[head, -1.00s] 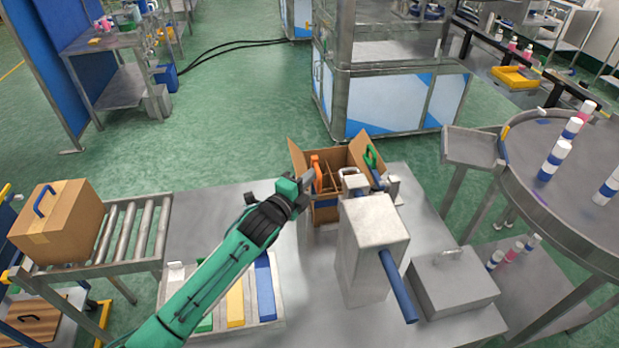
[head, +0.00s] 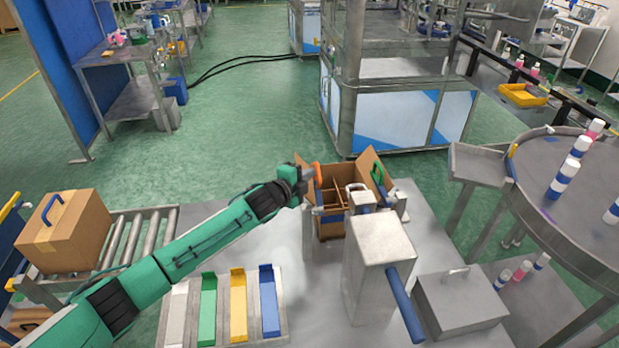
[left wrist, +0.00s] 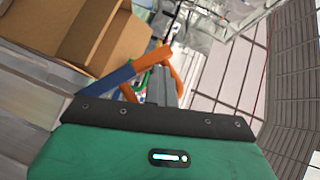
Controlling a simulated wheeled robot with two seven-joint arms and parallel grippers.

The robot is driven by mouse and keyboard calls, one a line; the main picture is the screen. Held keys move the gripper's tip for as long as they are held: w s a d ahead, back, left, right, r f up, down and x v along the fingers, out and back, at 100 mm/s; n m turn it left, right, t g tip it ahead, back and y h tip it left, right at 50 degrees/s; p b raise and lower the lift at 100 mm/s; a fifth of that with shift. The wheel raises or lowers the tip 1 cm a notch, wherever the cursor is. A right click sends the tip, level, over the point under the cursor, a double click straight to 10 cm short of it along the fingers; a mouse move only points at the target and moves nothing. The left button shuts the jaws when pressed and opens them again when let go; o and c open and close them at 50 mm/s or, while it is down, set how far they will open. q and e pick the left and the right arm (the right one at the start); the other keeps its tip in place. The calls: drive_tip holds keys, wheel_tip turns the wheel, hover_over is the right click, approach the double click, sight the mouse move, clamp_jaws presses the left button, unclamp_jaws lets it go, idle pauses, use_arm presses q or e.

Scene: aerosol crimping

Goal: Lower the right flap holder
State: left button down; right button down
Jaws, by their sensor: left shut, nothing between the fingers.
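The open carton (head: 330,224) with dividers stands on the metal table behind the grey block. A green flap holder (head: 378,173) shows at its right flap (head: 372,163), apart from my gripper. An orange flap holder (head: 317,171) is at the left side. My left gripper (head: 309,173) is shut and empty, close beside the orange holder; whether they touch I cannot tell. In the left wrist view the orange holder (left wrist: 173,68) with its blue arm (left wrist: 113,82) lies just beyond the dark fingers (left wrist: 161,86). My right gripper is not in view.
A grey block (head: 377,250) with a blue lever (head: 405,305) stands in front of the carton. A grey lidded box (head: 460,300) is at right. Coloured trays (head: 238,305) lie on the front table. A closed carton (head: 66,232) sits on rollers at left.

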use_arm(q)
drive_tip(key=shift+w+a+f+b, duration=0.1)
drive_tip(key=shift+w+b, duration=0.05)
drive_tip(key=shift+w, duration=0.4)
drive_tip(key=shift+w+a+b, duration=0.1)
drive_tip(key=shift+w+b, duration=0.05)
drive_tip(key=shift+w, duration=0.4)
drive_tip(key=shift+w+a+f, duration=0.1)
drive_tip(key=shift+w+f, duration=0.25)
drive_tip(key=shift+f, duration=0.15)
drive_tip(key=shift+w+a, duration=0.15)
drive_tip(key=shift+w+f+n+g, duration=0.2)
drive_tip(key=shift+f+n+g, duration=0.1)
drive_tip(key=shift+f+n, duration=0.15)
drive_tip(key=shift+a+f, duration=0.1)
drive_tip(key=shift+f, duration=0.35)
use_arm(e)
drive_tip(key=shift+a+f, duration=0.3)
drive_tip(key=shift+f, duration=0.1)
use_arm(q)
drive_tip(key=shift+a+f, duration=0.15)
drive_tip(key=shift+f, duration=0.05)
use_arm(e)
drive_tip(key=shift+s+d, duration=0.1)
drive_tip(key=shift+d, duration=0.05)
use_arm(q)
drive_tip(key=shift+s+f, duration=0.15)
drive_tip(key=shift+f, duration=0.15)
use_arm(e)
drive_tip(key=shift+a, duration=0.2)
